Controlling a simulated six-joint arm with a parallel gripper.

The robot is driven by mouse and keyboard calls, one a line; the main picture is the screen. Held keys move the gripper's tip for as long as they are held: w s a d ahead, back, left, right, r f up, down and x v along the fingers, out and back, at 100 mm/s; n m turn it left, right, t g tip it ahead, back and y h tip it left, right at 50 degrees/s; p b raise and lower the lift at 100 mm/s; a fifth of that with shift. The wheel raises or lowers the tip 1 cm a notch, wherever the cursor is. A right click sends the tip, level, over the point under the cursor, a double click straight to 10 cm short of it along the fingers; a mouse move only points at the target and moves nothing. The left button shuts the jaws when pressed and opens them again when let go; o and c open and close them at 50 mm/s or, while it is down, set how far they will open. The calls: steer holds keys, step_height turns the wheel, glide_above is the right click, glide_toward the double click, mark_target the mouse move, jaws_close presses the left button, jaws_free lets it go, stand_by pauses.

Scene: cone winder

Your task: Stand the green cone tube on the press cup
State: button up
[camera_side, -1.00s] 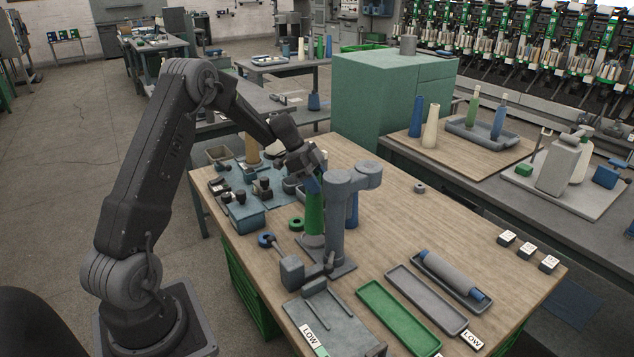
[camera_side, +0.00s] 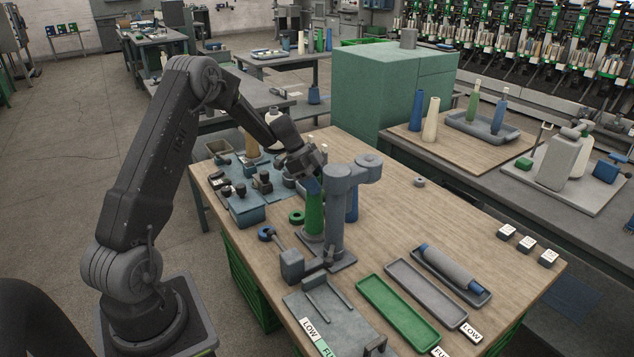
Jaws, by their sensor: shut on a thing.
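The green cone tube (camera_side: 315,213) is upright at the left side of the grey press (camera_side: 337,222), partly hidden behind its column. My gripper (camera_side: 314,183) is at the top of the tube and shut on it; the fingertips are small and partly hidden by the press. The pale grey press cup (camera_side: 312,241) is directly under the tube's lower end. The tube lines up with the cup, but I cannot tell whether it bears fully on it.
The press head (camera_side: 368,165) reaches right, with a blue tube (camera_side: 352,207) behind the column. A green tray (camera_side: 396,314), a grey tray (camera_side: 425,293) and a tray with a wrapped blue tube (camera_side: 447,265) lie to the right. The table's back right is mostly clear.

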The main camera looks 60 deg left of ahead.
steer(key=shift+f, duration=0.45)
stand_by(0.5)
steer(key=shift+f, duration=0.3)
steer(key=o, duration=1)
steer(key=shift+c, duration=0.2)
steer(key=v, duration=1.3)
steer(key=shift+r, duration=0.35)
steer(key=shift+a, duration=0.1)
